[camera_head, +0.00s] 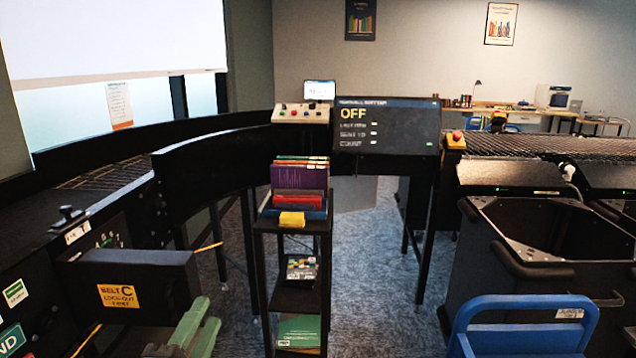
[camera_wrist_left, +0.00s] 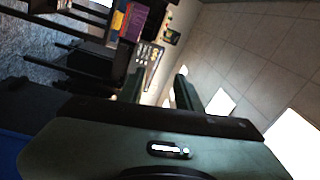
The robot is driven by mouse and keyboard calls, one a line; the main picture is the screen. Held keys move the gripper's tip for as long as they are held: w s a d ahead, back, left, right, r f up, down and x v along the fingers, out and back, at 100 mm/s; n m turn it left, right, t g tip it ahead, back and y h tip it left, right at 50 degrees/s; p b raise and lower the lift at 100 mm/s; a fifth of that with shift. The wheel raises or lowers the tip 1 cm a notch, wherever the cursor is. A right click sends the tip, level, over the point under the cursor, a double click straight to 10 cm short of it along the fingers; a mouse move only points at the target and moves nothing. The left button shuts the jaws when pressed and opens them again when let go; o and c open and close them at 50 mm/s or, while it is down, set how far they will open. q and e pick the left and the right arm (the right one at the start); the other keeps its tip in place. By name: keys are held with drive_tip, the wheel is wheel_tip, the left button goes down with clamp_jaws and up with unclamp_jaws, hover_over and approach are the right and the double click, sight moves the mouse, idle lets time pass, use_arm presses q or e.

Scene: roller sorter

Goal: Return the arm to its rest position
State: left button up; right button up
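My left gripper (camera_head: 198,325) shows as green fingers at the bottom of the head view, left of the book cart and just in front of the black Belt C box (camera_head: 140,262). In the left wrist view its two fingers (camera_wrist_left: 162,95) stand apart with nothing between them, so it is open and empty. The rest of the left arm is mostly below the picture. My right gripper is in neither view.
A narrow black cart (camera_head: 283,228) holds stacked books (camera_head: 300,178), with more on its lower shelves. A black sorter screen (camera_head: 388,128) reads OFF. A black bin (camera_head: 530,235) and a blue handle (camera_head: 525,306) stand at right. Carpet right of the cart is clear.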

use_arm(q)
drive_tip(key=s+a+f+n+g+y, duration=0.15)
drive_tip(key=s+f+n+g, duration=0.3)
drive_tip(key=f, duration=0.45)
drive_tip(key=s+a+f+n+g+y, duration=0.1)
drive_tip(key=s+a+f+n+g, duration=0.15)
drive_tip(key=f+n, duration=0.45)
drive_tip(key=s+d+f+n+g, duration=0.2)
drive_tip(key=s+f+n+g, duration=0.2)
drive_tip(key=s+f+g, duration=0.9)
drive_tip(key=s+f+t, duration=0.2)
drive_tip(key=s+f, duration=0.1)
drive_tip(key=f, duration=1.1)
drive_tip(key=s+f+t, duration=0.1)
drive_tip(key=s+f, duration=0.2)
drive_tip(key=f, duration=1)
drive_tip(key=s+a+f+m+g, duration=0.1)
drive_tip(key=s+a+f, duration=0.2)
drive_tip(key=s+f, duration=1.3)
drive_tip(key=shift+s+a+f, duration=0.15)
drive_tip(key=shift+s+f, duration=0.05)
drive_tip(key=shift+s, duration=0.05)
drive_tip(key=shift+h, duration=0.25)
